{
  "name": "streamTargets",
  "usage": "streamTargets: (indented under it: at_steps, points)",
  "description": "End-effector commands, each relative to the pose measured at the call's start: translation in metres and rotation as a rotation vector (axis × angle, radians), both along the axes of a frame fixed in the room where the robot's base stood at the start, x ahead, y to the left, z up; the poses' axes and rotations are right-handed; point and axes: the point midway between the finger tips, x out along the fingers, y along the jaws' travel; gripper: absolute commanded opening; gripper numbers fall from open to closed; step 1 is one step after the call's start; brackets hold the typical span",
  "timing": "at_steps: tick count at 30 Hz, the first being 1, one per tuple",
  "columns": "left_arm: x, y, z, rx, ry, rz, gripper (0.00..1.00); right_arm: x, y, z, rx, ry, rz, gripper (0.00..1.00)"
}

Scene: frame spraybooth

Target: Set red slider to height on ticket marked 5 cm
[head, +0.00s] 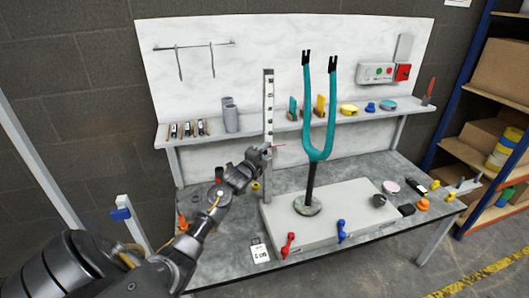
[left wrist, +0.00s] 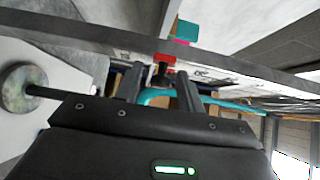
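The red slider (head: 278,145) is a small red piece on the upright marked scale post (head: 268,100), a little above the bench top. In the left wrist view the red slider (left wrist: 165,58) has a dark knob (left wrist: 162,76) facing my gripper. My left gripper (head: 263,153) is at the post beside the slider. In the left wrist view my left gripper (left wrist: 161,88) has its fingers apart, with the knob between their tips and gaps seeming to show on both sides. A white ticket (head: 260,252) lies at the bench's front edge; its number is too small to read surely. My right gripper is out of view.
A teal fork frame (head: 321,120) stands on a grey plinth (head: 350,198) just right of the post. Red (head: 288,243) and blue (head: 342,231) clamps sit at the plinth's front. A shelf (head: 190,141) with small items runs behind. A grey roll (head: 230,116) stands left of the post.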

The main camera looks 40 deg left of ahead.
Motion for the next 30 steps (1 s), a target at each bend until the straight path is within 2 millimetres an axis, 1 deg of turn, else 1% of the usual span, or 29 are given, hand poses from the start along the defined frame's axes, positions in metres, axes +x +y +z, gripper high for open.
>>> streamTargets:
  at_steps: [9, 18, 24, 28, 30]
  points:
    - [0.002, 0.001, 0.000, 0.000, 0.000, 0.000, 0.39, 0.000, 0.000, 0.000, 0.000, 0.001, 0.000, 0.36]
    - [0.002, 0.001, 0.000, -0.001, 0.000, 0.001, 0.00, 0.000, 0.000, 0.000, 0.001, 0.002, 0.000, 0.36]
    - [0.002, 0.001, 0.000, 0.000, 0.000, 0.002, 0.00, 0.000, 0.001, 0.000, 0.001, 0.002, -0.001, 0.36]
    - [0.002, 0.002, 0.011, 0.002, -0.001, 0.002, 0.00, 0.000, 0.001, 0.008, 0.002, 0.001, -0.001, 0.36]
    - [0.002, 0.002, 0.012, 0.001, -0.001, 0.002, 0.00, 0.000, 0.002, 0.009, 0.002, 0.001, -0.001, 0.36]
